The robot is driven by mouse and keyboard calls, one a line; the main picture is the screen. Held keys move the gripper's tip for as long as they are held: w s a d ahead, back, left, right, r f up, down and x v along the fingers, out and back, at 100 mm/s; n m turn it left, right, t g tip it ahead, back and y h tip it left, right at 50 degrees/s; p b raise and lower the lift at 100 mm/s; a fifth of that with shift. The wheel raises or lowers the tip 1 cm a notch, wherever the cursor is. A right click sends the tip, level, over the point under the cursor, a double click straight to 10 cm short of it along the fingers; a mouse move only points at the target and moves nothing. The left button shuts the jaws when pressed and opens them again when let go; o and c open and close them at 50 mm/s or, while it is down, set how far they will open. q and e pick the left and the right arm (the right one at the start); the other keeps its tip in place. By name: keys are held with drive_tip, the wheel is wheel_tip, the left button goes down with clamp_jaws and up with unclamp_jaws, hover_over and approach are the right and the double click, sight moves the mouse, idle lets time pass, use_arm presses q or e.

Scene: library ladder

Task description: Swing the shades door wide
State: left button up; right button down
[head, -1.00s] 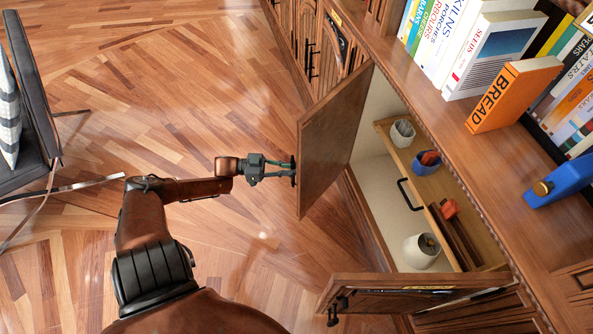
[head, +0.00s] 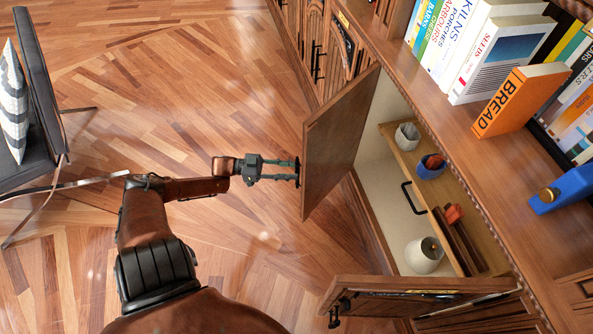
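A wooden cabinet door (head: 336,140) stands swung out from the low cabinet, its plain inner side partly in view. A second, nearer door (head: 400,294) of the same cabinet also stands out, seen almost edge-on, with a dark handle at its free end. I cannot read which is the shades door. Pale cup-like shades (head: 424,255) and (head: 407,136) are inside the cabinet. My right gripper is out of view.
A wooden shelf board (head: 431,183) inside holds a blue cup (head: 430,166) with an orange item. Books, including an orange one (head: 518,100), stand on the cabinet top. A dark chair (head: 40,90) is at the left. The wooden floor (head: 190,90) between is clear.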

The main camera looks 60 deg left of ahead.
use_arm(q)
drive_tip(key=v, duration=0.9)
drive_tip(key=shift+s, duration=0.25)
drive_tip(key=shift+f, duration=0.1)
